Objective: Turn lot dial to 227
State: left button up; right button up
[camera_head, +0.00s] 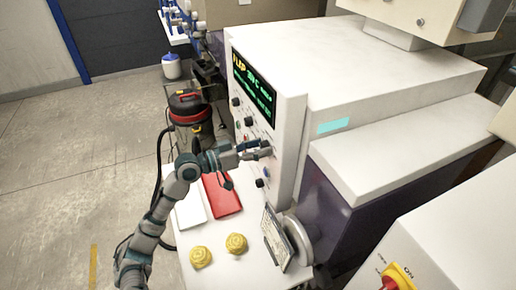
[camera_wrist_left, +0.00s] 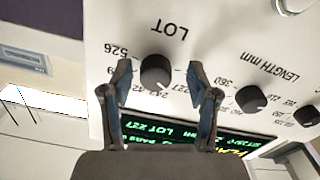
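The lot dial (camera_wrist_left: 155,72) is a dark round knob on a white panel, under the upside-down word LOT in the left wrist view. Printed numbers ring it, including 526 and 227; its exact pointer position is unclear. My left gripper (camera_wrist_left: 158,68) is open, one finger on each side of the dial, with gaps showing. A dark display (camera_wrist_left: 165,130) shows green text that seems to read LOT 227. In the head view my left gripper (camera_head: 262,148) is at the panel (camera_head: 290,125) and hides the dial. My right gripper is not in view.
The length dial (camera_wrist_left: 250,98) sits beside the lot dial, with another knob farther right. Below the panel, a white table (camera_head: 215,265) holds a red folder (camera_head: 222,195) and two yellow rolls (camera_head: 236,243). A black-and-red vacuum (camera_head: 188,105) stands behind.

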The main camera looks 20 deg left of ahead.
pick_arm(q)
jog(key=shift+s, duration=0.15)
jog(key=v, duration=1.1)
jog(key=shift+s+a, duration=0.2)
jog(key=shift+a, duration=0.2)
